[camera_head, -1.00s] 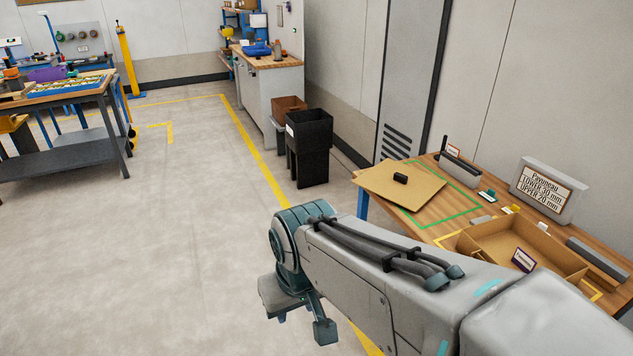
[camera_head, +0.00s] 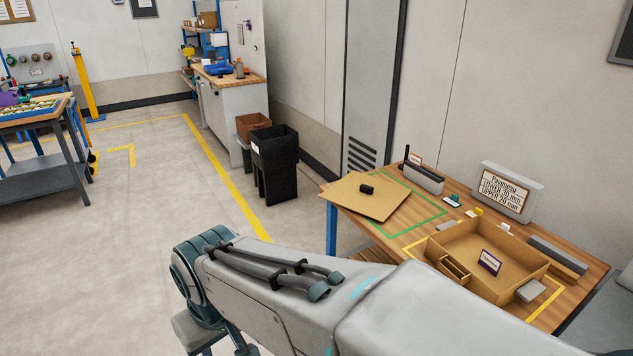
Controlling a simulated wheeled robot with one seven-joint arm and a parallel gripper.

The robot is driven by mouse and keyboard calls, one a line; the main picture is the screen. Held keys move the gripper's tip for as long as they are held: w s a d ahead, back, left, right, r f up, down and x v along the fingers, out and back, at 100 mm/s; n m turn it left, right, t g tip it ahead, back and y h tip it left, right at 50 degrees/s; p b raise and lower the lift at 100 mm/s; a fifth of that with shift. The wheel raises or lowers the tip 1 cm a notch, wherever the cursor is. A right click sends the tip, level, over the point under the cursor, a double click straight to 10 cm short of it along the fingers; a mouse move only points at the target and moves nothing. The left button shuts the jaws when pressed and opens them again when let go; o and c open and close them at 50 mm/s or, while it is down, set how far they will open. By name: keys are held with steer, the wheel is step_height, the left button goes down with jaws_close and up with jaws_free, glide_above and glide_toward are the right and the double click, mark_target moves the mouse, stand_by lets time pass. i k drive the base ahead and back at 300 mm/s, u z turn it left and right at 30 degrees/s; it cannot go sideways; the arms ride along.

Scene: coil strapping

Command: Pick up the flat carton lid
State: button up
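The flat carton lid (camera_head: 352,206) is a thin brown board with a small black block (camera_head: 367,189) on top as a handle. It lies at the left end of the wooden table (camera_head: 455,207), turned askew to the green outline, and its left side reaches to or past the table edge. My arm crosses the lower middle of the view, in front of the table. My gripper (camera_head: 215,341) is at the bottom edge, left of and nearer than the lid, and clear of it. It is mostly cut off by the frame and hidden by my arm, so its fingers cannot be judged.
An open brown carton box (camera_head: 528,276) with a small card sits in a yellow outline, right of the lid. A sign (camera_head: 506,192) and a dark-topped grey holder (camera_head: 424,179) stand at the table's back. Black bins (camera_head: 274,152) stand beyond.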

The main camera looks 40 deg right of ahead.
mark_target(374, 198)
steer(key=z, duration=0.15)
steer(key=i, duration=1.6)
steer(key=z, duration=0.8)
steer(key=i, duration=1.4)
steer(key=z, duration=1.75)
steer(key=i, duration=0.85)
steer(key=z, duration=0.8)
